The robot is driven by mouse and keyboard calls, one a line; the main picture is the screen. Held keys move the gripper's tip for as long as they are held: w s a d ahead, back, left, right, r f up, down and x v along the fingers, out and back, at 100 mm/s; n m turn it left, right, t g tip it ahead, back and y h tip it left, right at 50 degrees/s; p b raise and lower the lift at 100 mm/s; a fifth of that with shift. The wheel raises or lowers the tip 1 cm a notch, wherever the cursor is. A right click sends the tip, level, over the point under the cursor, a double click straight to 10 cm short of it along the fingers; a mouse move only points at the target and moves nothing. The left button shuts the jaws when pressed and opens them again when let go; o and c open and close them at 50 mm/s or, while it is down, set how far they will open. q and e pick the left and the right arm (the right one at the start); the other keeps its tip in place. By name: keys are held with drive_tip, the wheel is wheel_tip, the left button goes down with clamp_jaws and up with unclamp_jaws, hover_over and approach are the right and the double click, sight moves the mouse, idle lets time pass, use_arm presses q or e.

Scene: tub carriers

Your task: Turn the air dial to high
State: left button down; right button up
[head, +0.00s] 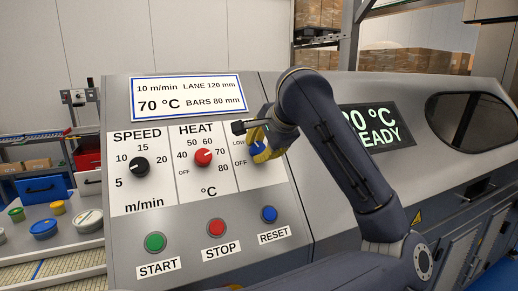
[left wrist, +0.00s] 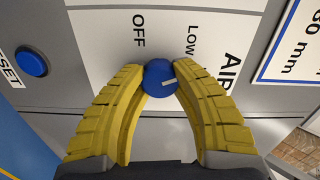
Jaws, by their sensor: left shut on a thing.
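The air dial (left wrist: 158,80) is a round blue knob with a white pointer line, on a white panel marked AIR, OFF and LOW. In the left wrist view the pointer aims right and slightly up, clockwise past the direction of LOW; a high mark is not visible. My left gripper (left wrist: 160,79) has yellow ribbed fingers shut on the dial, one on each side. In the head view the left gripper (head: 259,147) covers much of the air panel, and the blue dial (head: 257,150) shows between its fingers. My right gripper is not in view.
The red heat dial (head: 203,157) and black speed dial (head: 139,167) sit left of the air dial. Start (head: 155,242), stop (head: 216,228) and reset (head: 269,214) buttons lie below. A sign (head: 188,97) stands above; a display (head: 375,128) is partly behind my arm.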

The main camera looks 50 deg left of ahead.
use_arm(q)
drive_tip(key=m, duration=0.6)
drive_tip(key=shift+m, duration=0.3)
idle(0.4)
drive_tip(key=c, duration=0.9)
unclamp_jaws()
drive_tip(key=v, duration=1.2)
drive_tip(key=shift+f, duration=0.15)
